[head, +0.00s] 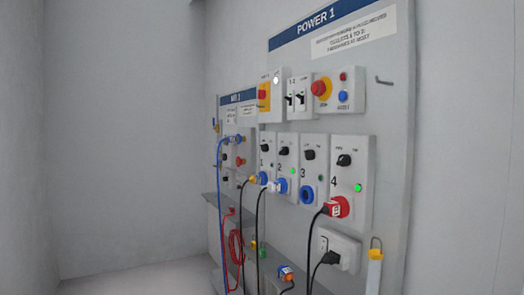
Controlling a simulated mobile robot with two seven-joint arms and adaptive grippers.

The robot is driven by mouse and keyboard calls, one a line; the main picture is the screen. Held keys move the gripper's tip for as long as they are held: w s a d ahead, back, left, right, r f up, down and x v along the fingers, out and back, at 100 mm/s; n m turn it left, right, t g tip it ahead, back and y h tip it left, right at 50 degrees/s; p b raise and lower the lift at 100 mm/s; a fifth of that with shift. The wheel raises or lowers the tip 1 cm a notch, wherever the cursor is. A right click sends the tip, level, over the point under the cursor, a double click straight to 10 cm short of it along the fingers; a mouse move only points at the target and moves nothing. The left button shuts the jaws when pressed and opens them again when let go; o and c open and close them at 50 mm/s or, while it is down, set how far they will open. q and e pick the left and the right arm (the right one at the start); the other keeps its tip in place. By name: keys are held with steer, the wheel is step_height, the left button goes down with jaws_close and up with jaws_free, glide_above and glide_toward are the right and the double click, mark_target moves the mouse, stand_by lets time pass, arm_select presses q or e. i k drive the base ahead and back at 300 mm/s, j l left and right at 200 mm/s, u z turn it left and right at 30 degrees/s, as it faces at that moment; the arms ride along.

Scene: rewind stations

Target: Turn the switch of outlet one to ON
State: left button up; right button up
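The wall panel labelled POWER 1 (388,150) carries a row of numbered outlets. Outlet one (261,162) is at the left end of the row, with a dark rotary switch knob (265,148) near its top. The knob is small, and I cannot tell its position for sure. A cable with a yellowish plug (254,180) is at the lower part of outlet one. Neither of my grippers is in view.
Outlet two (284,150) and outlet four (345,170) show green lights. Outlet three (307,195) has an empty blue socket. Cables hang below the outlets. Above are red emergency buttons (319,88) and toggles (300,98).

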mark_target(264, 147)
steer(key=i+j+z, duration=0.1)
steer(key=i+j, duration=0.2)
steer(key=i+j+z, duration=0.15)
steer(key=i+j, duration=0.15)
steer(key=i+j+z, duration=0.1)
steer(key=i+j, duration=0.2)
steer(key=j, duration=0.2)
steer(key=i+j+z, duration=0.15)
steer(key=j, duration=0.25)
steer(key=i, duration=0.1)
